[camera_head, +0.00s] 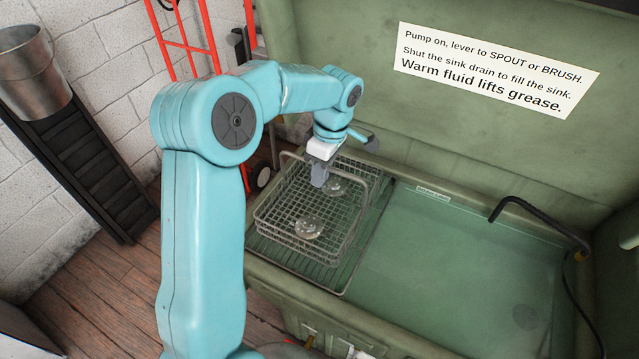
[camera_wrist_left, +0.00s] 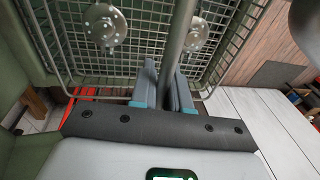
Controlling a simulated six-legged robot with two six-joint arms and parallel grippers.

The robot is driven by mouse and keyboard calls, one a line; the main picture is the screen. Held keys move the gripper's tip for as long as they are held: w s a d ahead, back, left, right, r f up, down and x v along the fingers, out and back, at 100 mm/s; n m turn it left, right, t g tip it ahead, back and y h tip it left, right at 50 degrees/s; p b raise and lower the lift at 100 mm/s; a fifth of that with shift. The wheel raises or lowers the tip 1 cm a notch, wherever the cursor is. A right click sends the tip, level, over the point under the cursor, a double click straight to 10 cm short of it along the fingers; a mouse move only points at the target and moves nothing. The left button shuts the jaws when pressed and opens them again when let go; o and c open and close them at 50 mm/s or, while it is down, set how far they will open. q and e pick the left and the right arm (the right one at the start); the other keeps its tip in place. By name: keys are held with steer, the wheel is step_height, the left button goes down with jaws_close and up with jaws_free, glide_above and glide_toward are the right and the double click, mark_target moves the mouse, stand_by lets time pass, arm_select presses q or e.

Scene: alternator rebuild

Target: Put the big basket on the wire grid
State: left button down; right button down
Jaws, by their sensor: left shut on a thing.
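The big basket (camera_head: 300,245) is a grey wire basket with a tall handle. It is over the wire grid (camera_head: 374,218) at the left end of the washer's sink, and I cannot tell whether it rests on it or hangs just above. Two round metal parts lie in the basket; they also show in the left wrist view. My left gripper (camera_head: 320,178) is shut on the handle (camera_wrist_left: 181,40), with its fingers (camera_wrist_left: 170,92) on either side of the bar. The basket's mesh (camera_wrist_left: 140,58) fills the top of the wrist view. My right gripper is out of view.
The sink (camera_head: 450,265) with greenish fluid lies right of the grid. A black hose (camera_head: 545,215) curves over its right side. The green lid (camera_head: 480,140) with a white sign stands behind. A metal bucket (camera_head: 35,75) is at the far left.

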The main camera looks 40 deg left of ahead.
arm_select(q)
step_height(320, 180, down, 3)
steer(key=shift+s+f, duration=0.1)
steer(key=shift+s, duration=0.05)
steer(key=shift+a+f, duration=0.1)
steer(key=shift+f, duration=0.2)
steer(key=shift+f, duration=0.1)
steer(key=c, duration=1.1)
jaws_free()
